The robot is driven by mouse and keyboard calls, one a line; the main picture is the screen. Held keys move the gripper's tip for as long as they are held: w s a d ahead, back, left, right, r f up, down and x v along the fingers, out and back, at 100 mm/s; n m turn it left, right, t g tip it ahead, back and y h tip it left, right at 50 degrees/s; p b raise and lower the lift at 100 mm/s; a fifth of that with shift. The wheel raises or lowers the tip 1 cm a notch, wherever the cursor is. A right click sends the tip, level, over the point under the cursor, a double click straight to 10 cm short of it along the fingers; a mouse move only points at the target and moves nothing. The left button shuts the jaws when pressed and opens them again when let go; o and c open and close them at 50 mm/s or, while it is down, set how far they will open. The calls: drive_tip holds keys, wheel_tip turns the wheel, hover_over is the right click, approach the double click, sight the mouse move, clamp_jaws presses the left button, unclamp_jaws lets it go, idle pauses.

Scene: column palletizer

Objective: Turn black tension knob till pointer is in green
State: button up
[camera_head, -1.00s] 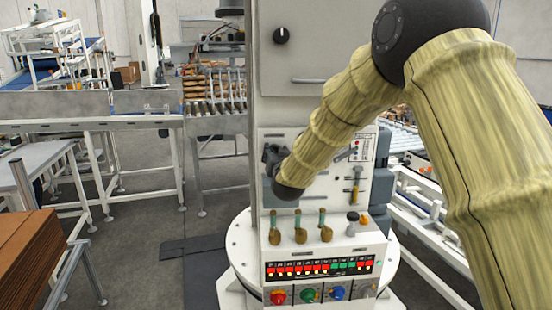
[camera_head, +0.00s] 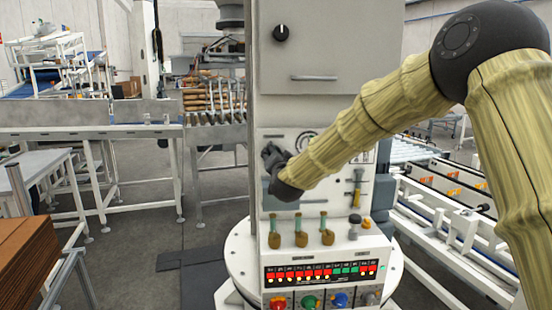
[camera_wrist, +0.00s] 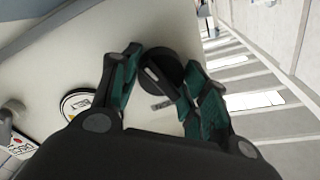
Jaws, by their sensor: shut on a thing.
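The black tension knob (camera_wrist: 152,72) has a pale line on its face and sits on the white panel in the wrist view. My gripper (camera_wrist: 163,68) has its two green-padded fingers on either side of it, shut on it. In the head view my gripper (camera_head: 272,154) is at the left side of the column's front panel and hides the knob. A round black-rimmed gauge (camera_wrist: 77,102) lies left of my fingers in the wrist view, partly covered by my gripper. Its pointer cannot be read.
Below my wrist, several brass-coloured levers (camera_head: 301,238) stick out above a lit indicator strip (camera_head: 320,273) and coloured buttons (camera_head: 310,302). Another black knob (camera_head: 281,33) is on the upper cabinet door. Conveyors stand to the left and right of the column.

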drive_tip(key=o, duration=1)
drive_tip(key=shift+d, duration=0.1)
drive_tip(key=s+d, duration=0.1)
drive_tip(key=s, duration=1.1)
drive_tip(key=shift+d+f, duration=0.25)
drive_tip(key=shift+w+d, duration=0.1)
